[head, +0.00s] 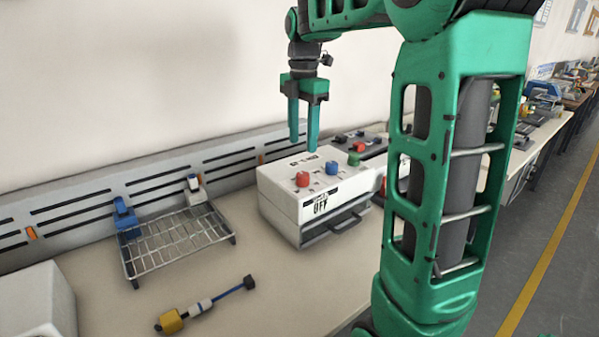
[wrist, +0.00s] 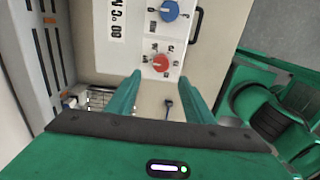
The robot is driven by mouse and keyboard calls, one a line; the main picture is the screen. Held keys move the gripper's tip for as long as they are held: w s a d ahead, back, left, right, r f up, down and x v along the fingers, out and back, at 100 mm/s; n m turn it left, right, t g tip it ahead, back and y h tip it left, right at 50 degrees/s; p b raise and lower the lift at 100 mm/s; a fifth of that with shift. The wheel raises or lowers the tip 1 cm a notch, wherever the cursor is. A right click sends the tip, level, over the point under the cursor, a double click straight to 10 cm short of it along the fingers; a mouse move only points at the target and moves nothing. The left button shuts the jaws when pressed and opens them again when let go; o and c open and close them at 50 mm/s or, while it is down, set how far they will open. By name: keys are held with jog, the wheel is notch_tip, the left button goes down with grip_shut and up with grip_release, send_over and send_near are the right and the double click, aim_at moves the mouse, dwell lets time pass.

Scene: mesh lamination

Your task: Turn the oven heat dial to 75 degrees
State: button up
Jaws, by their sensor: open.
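The white oven (head: 280,205) stands on the bench with a red dial (head: 303,179), a blue dial (head: 331,167) and a green dial (head: 354,159) on its top. In the wrist view the red dial (wrist: 161,63) lies just beyond and between my fingertips, with small numbers around it. The blue dial (wrist: 169,10) is at that view's top edge. My gripper (head: 302,148) is open and empty, pointing down above the oven, apart from the dials.
A wire rack (head: 178,240) with blue and white clips is left of the oven. A tool with a yellow end (head: 172,321) lies in front on the bench. A slotted rail (head: 150,185) runs along the wall. Another device with knobs (head: 362,141) stands behind the oven.

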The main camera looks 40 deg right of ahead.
aim_at(303, 174)
notch_tip(303, 174, down, 10)
dwell(0.5)
jog(key=c, duration=1)
